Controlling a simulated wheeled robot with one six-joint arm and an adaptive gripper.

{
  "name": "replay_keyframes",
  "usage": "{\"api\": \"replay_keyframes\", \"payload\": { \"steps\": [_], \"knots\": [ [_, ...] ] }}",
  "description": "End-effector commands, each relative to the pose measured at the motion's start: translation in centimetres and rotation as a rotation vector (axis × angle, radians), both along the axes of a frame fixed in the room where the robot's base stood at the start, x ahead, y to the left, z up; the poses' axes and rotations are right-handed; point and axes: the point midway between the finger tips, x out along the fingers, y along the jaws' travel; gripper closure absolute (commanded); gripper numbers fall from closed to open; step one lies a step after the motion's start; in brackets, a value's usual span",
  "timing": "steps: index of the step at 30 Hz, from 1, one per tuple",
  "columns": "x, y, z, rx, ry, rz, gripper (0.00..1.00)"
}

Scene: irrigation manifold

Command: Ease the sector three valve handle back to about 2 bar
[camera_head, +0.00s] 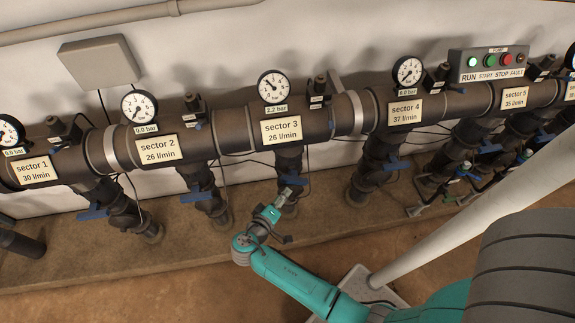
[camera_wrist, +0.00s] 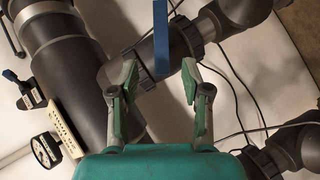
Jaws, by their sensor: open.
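The sector three sign (camera_head: 282,131) reads 26 l/min. Its round gauge (camera_head: 274,86) stands above, with a small 2.2 bar label (camera_head: 275,108). The sector three valve's blue handle (camera_wrist: 161,35) shows in the wrist view as an upright bar at top centre. Its lower end lies between my fingertips in the picture, with a gap on both sides. My gripper (camera_wrist: 160,76) is open, and no contact with the handle shows.
The thick dark manifold pipe (camera_head: 236,131) runs across the wall. Thin cables hang right of the handle in the wrist view. A pump panel (camera_head: 487,64) is at upper right. Floor in front is clear.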

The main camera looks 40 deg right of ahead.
Motion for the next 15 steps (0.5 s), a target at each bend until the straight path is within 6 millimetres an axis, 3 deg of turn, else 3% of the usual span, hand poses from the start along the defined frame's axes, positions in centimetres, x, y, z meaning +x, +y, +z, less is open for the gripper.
{"api": "replay_keyframes", "payload": {
  "steps": [7, 15],
  "knots": [
    [-0.4, -0.2, -0.3, 0.022, 0.033, -0.043, 0.52],
    [0.5, -4.1, -1.7, 0.021, 0.032, -0.044, 0.52]
  ]
}}
